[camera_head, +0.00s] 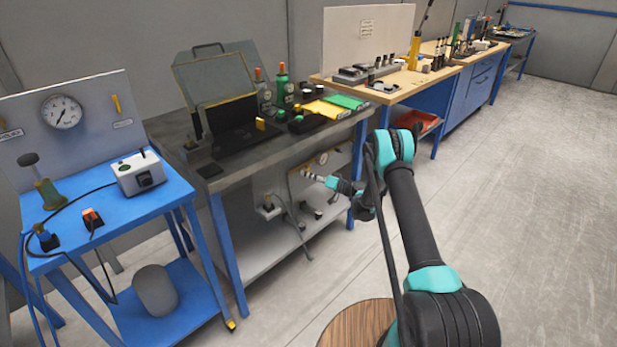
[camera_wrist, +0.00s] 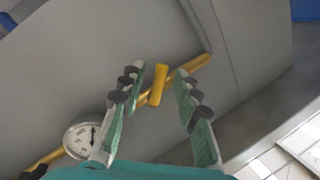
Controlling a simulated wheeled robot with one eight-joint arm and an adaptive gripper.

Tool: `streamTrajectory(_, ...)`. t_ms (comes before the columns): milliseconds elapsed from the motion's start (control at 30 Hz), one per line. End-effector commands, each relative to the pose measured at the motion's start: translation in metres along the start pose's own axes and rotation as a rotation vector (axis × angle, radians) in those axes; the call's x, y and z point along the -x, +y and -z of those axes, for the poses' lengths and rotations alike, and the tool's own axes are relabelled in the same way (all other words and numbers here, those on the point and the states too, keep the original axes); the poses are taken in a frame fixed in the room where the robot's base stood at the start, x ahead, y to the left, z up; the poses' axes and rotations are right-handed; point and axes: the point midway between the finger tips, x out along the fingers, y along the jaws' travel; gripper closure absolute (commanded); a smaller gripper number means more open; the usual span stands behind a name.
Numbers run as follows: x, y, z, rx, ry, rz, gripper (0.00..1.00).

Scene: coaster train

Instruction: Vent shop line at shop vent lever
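In the wrist view a short yellow lever (camera_wrist: 158,86) stands across a yellow pipe (camera_wrist: 196,64) on a grey panel. I take it for the shop vent lever; no label is legible. My gripper (camera_wrist: 160,78) is open, with one green-padded finger on each side of the lever in the picture. A gap shows on both sides, and I cannot tell how deep the lever sits between the tips. In the head view my gripper (camera_head: 311,176) reaches below the middle bench, beside a small panel with a gauge (camera_head: 322,158). The lever is not clear there.
A round white gauge (camera_wrist: 82,139) sits by the pipe's lower left. The bench top (camera_head: 225,172) overhangs my gripper, and a lower shelf (camera_head: 270,255) lies beneath with a grey cable. A blue cart (camera_head: 180,187) stands left. The floor (camera_head: 530,230) at right is open.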

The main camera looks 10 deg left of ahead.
Motion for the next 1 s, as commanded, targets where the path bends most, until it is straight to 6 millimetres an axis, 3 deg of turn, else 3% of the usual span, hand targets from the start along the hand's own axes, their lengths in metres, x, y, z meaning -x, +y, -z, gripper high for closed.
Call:
streamTrajectory(267,-0.0016,0.0002,0.0000,0.000,0.000,0.000,0.68)
streamTrajectory(533,-0.0014,0.0002,0.0000,0.000,0.000,0.000,0.99)
streamTrajectory(1000,-0.0015,-0.0012,0.0000,-0.044,0.010,0.008,1.00)
